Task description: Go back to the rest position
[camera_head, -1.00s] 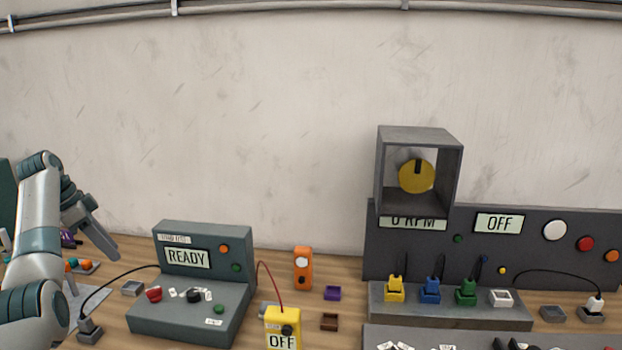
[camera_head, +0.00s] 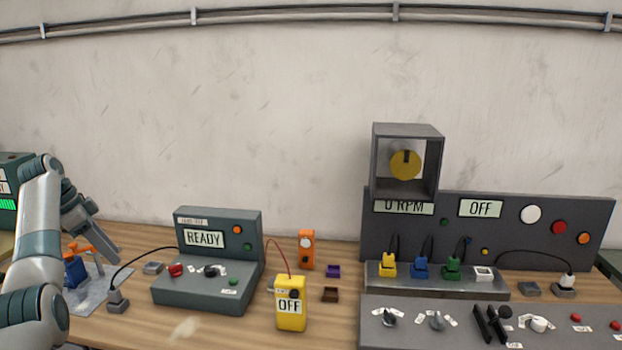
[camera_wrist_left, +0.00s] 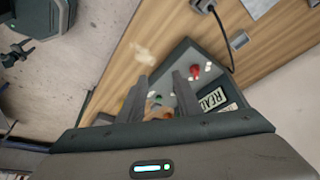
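My left arm comes in at the left of the head view, and its gripper (camera_head: 98,242) hangs in the air, tilted down to the right, above the left part of the bench. In the left wrist view, the two dark fingers of this gripper (camera_wrist_left: 162,88) stand apart, and the grey READY console lies beyond them. A small brownish patch shows low between the fingers; I cannot tell what it is, but nothing is clearly gripped. My right arm and gripper are in neither view.
The READY console (camera_head: 206,285), a yellow OFF meter (camera_head: 291,311) and an orange device (camera_head: 306,250) stand on the wooden bench (camera_head: 335,332). A large dark panel (camera_head: 400,232) with coloured plugs stands at right. A blue and orange fixture (camera_head: 76,268) sits below the left gripper.

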